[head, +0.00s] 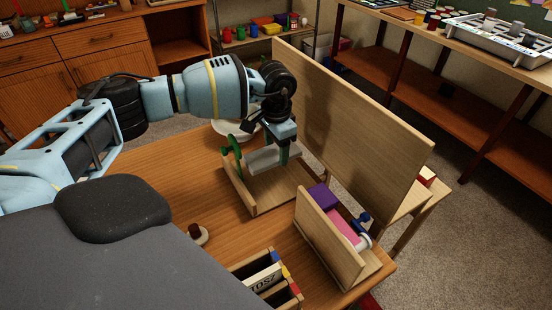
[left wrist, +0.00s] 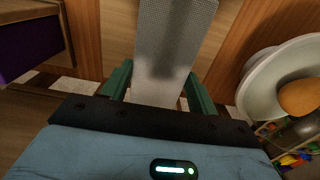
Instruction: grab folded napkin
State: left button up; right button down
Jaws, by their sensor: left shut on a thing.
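The folded napkin is a pale grey, woven-looking slab. It shows in the head view (head: 268,160) and runs up the middle of the left wrist view (left wrist: 172,40). My left gripper (head: 283,150) points down over the wooden crate (head: 257,205) near the tall panel. In the left wrist view its two green fingers (left wrist: 160,92) lie on either side of the napkin, shut on it. I cannot tell whether the napkin still touches the crate floor. My right gripper is not in view.
A tall wooden panel (head: 350,125) stands close behind the gripper. A green item (head: 233,151) is by the crate's left side. A second crate (head: 322,235) holds a purple block (head: 323,197) and a pink item (head: 342,226). A white bowl (left wrist: 262,95) is beside the gripper.

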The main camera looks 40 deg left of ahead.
aim_at(276, 152)
pick_arm(q)
notch_tip(276, 152, up, 12)
dwell(0.3)
